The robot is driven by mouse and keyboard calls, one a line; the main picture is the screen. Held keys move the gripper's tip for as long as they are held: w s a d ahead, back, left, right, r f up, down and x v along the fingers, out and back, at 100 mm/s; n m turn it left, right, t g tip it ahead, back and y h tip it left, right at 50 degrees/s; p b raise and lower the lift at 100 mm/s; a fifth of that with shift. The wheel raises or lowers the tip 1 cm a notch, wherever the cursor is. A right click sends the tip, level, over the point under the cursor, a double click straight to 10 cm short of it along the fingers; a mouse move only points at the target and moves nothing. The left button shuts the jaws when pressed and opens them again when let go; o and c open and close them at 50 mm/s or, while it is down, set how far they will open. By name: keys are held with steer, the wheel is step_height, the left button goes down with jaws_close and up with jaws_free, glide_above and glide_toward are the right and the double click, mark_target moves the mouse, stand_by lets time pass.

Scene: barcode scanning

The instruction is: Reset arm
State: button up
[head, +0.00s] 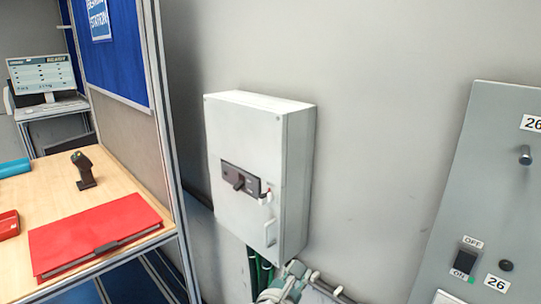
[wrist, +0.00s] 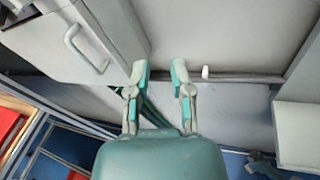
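My gripper shows in the wrist view (wrist: 159,75) with its two fingers apart and nothing between them. It is in front of the grey wall, beside the lower right of a wall-mounted electrical box. In the head view, part of my arm shows at the bottom centre, below that box. A black handheld scanner (head: 83,170) stands upright on the wooden table (head: 60,195) at the left, well away from my gripper.
The electrical box (head: 235,145) has a dark switch and a handle. A grey panel (head: 480,190) with an ON/OFF switch is at the right. A red binder (head: 95,232) lies on the table near a metal frame post. A monitor (head: 42,78) stands behind. Bare wall lies between box and panel.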

steer(key=s+d+f+m+g, duration=0.1)
steer(key=s+d+m+g, duration=0.85)
steer(key=d+m, duration=0.5)
steer(key=s+a+r+m+y, duration=0.2)
steer(key=s+a+m+y, duration=0.2)
steer(key=m, duration=0.9)
steer(key=s+y, duration=0.3)
steer(key=s, duration=0.1)
steer(key=shift+y, duration=0.3)
steer(key=shift+r, duration=0.1)
